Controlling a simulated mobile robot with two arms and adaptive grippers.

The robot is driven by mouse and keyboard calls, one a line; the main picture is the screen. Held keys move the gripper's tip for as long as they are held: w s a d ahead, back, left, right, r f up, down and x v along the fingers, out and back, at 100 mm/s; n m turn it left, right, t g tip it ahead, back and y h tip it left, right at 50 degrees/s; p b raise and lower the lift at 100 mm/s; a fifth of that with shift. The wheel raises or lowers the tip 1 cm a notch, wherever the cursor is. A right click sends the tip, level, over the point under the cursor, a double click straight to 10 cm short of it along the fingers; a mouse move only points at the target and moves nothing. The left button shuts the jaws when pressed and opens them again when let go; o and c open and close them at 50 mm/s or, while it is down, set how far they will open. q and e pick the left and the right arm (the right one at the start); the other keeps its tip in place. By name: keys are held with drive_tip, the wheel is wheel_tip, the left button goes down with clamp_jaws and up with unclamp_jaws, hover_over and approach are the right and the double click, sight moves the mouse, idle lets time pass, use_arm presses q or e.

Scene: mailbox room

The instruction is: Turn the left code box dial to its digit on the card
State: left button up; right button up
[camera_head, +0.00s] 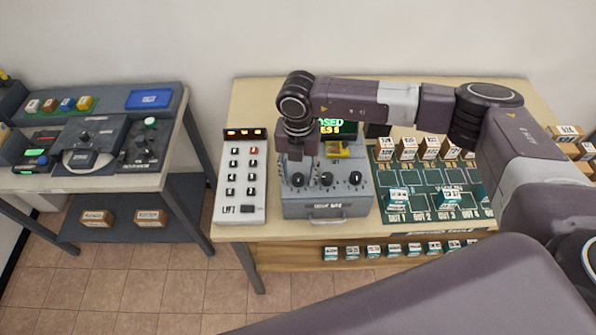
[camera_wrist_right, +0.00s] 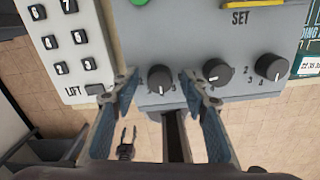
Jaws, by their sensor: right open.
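The grey code box (camera_head: 328,206) stands on the wooden table with three black dials on its sloped front. The left dial (camera_head: 298,180) also shows in the right wrist view (camera_wrist_right: 159,78); its white mark is near the lower edge, and its digits are mostly unreadable. My right gripper (camera_head: 299,165) is above the box's left side. In the wrist view its open fingers (camera_wrist_right: 157,85) lie on either side of the left dial, with nothing held; contact is not clear. A green-lettered display (camera_head: 338,127) is partly hidden by my arm. I cannot identify the card. My left gripper is not in view.
A white keypad panel (camera_head: 240,185) stands close to the left of the box. A green board (camera_head: 432,190) with small labelled boxes lies to the right. A second table (camera_head: 175,165) with devices is at left. The middle dial (camera_wrist_right: 217,72) is close to my right finger.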

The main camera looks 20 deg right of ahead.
clamp_jaws()
drive_tip(key=shift+f+n+b, duration=0.1)
drive_tip(key=shift+n+b, duration=0.4)
drive_tip(key=shift+b, duration=0.3)
drive_tip(key=n+b, duration=0.5)
drive_tip(key=b, duration=0.1)
use_arm(q)
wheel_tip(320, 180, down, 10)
drive_tip(key=b, duration=0.2)
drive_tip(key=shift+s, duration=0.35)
use_arm(e)
drive_tip(key=shift+n, duration=1)
drive_tip(key=shift+r, duration=0.2)
